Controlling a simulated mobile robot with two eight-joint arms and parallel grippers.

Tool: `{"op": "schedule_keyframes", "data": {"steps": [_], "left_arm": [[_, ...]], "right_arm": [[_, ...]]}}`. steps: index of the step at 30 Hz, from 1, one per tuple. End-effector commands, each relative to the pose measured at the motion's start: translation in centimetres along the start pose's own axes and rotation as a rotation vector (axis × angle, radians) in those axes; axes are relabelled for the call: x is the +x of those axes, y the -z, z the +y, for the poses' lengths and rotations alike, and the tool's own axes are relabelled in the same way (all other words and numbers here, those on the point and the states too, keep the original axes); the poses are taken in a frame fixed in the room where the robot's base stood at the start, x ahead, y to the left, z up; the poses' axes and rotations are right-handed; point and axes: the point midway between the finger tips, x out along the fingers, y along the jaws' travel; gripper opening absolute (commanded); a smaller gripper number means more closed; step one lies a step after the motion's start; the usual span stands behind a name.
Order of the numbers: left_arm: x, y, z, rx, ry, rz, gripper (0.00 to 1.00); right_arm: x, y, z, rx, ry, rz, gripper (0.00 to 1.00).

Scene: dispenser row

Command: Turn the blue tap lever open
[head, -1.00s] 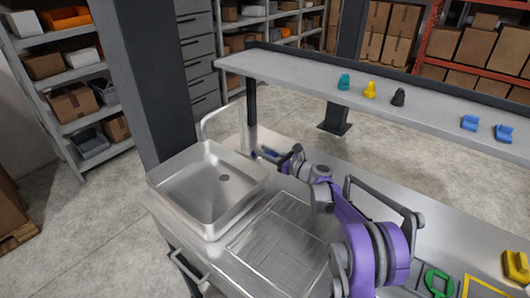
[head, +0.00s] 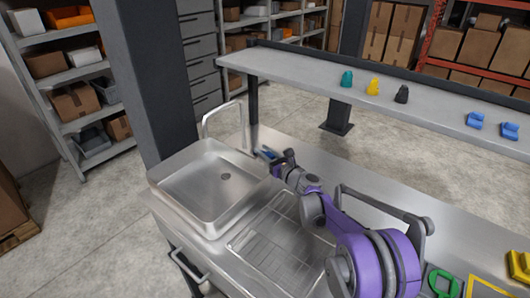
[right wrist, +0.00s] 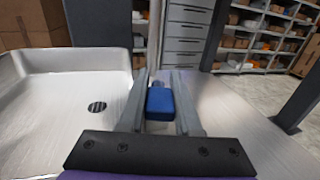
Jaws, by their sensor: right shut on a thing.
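The blue tap lever (right wrist: 160,103) shows in the right wrist view between the two fingers of my right gripper (right wrist: 160,105), which is shut on it. In the head view the blue lever (head: 267,154) is a small patch at the tip of my right gripper (head: 270,156), partly hidden by the fingers. It sits beside the base of the tap, at the back right of the sink. The tap's grey curved spout (head: 222,106) rises over the sink (head: 160,186). My left gripper is not in view.
A raised shelf (head: 300,77) with small teal, yellow, black and blue pieces runs above the counter. A dark post (head: 146,80) stands left of the sink. A ribbed drainboard (head: 270,250) lies below my right arm. Green and yellow items sit at the lower right.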

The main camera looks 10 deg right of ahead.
Motion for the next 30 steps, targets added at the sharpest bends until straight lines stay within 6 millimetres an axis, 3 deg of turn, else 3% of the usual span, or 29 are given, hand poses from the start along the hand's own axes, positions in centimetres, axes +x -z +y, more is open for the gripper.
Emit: {"op": "schedule_keyframes", "data": {"steps": [5,6,11,22,30], "left_arm": [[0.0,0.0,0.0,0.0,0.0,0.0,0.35],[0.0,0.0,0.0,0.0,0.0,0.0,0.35],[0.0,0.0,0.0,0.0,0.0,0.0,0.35],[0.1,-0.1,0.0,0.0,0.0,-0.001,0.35],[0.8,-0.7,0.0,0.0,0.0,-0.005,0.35]], "right_arm": [[0.0,0.0,0.0,0.0,-0.001,0.0,0.0],[0.0,0.0,0.0,0.0,-0.001,0.0,0.34],[0.0,0.0,0.0,-0.001,-0.001,0.0,0.62],[-0.5,0.0,-0.1,-0.001,-0.001,0.001,0.62],[-5.2,0.2,-0.1,-0.001,0.0,0.002,0.62]]}}
